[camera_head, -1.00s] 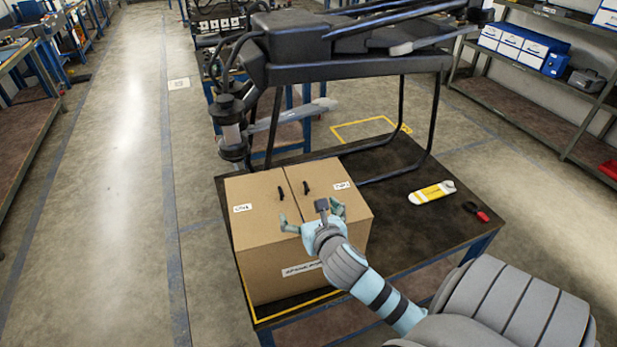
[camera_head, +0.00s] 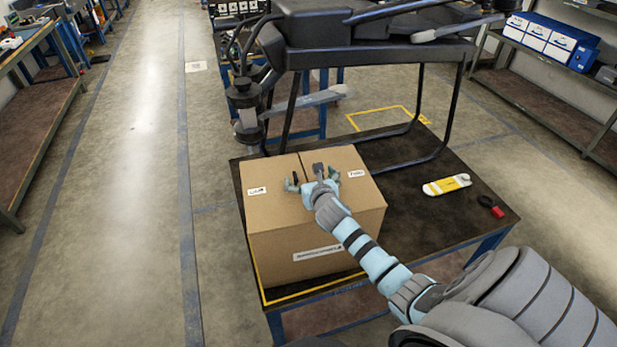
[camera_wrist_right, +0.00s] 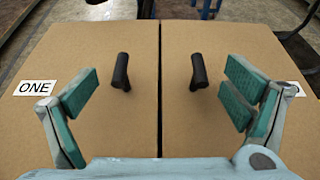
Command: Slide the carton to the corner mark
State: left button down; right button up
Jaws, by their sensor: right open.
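A brown carton (camera_head: 320,230) stands at the front left corner of the dark table (camera_head: 420,215). Yellow tape, the corner mark (camera_head: 315,291), runs along the carton's left and front base edges. Two black handles stand on the top flaps; the left handle (camera_wrist_right: 121,71) and right handle (camera_wrist_right: 198,72) show in the wrist view. My right gripper (camera_head: 312,178) is open over the carton top, its fingers (camera_wrist_right: 160,90) spread on the outer sides of both handles, with a gap to each. Whether the fingers touch the top is unclear. My left gripper is out of view.
A black drone (camera_head: 370,30) on tall legs stands on the table behind the carton. A yellow-and-white tool (camera_head: 447,185) and a red-and-black item (camera_head: 491,206) lie to the right. Another yellow outline (camera_head: 380,110) lies beyond the table's back, apparently on the floor.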

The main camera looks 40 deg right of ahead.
jog(key=shift+w+d+f, duration=0.15)
jog(key=shift+w, duration=0.25)
jog(key=shift+c, duration=0.6)
jog(key=shift+s, duration=0.1)
jog(key=c, duration=1.9)
